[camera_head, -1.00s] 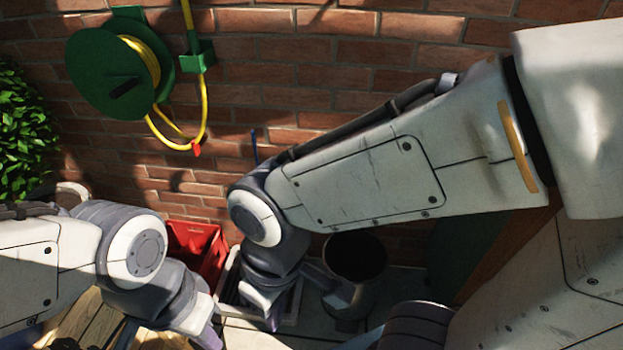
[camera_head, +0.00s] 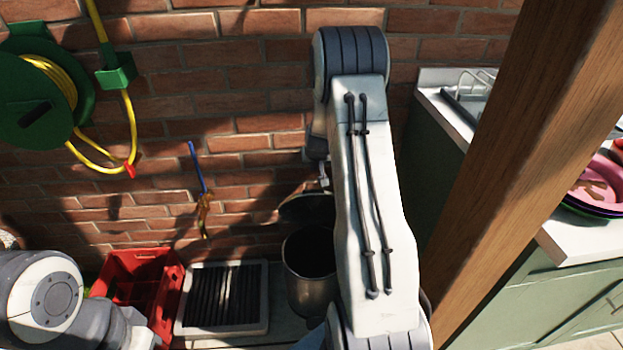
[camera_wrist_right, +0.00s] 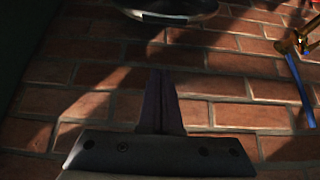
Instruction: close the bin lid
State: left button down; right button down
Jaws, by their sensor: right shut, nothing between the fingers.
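The metal bin (camera_head: 310,272) stands on the floor by the brick wall, its dark mouth showing. Its round lid (camera_head: 306,209) is raised at the back of the bin, toward the wall. My right gripper (camera_head: 325,180) is small and partly hidden by my arm, just above the lid; I cannot tell whether they touch. In the right wrist view, my right gripper (camera_wrist_right: 161,75) has its dark fingers together and empty, with the rim of the lid (camera_wrist_right: 172,14) beyond the tips. My left arm is at the lower left of the head view; its fingers are out of sight.
A red crate (camera_head: 142,280) and a grey-framed tray with dark slats (camera_head: 224,298) stand left of the bin. A wooden post (camera_head: 500,165) and a green cabinet (camera_head: 560,300) are on the right. A hose reel (camera_head: 45,90) hangs on the wall.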

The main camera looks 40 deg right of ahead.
aim_at(314, 190)
jog(key=b+x, duration=0.1)
jog(key=x, duration=0.9)
jog(key=shift+s+a+f, duration=0.1)
jog(key=shift+s, duration=0.05)
jog(key=b, duration=0.1)
jog(key=s+a+b, duration=0.1)
jog(key=b, duration=0.1)
jog(key=shift+s+f, duration=0.3)
jog(key=shift+s, duration=0.05)
jog(key=shift+s+a+b, duration=0.5)
jog(key=shift+s+b, duration=0.3)
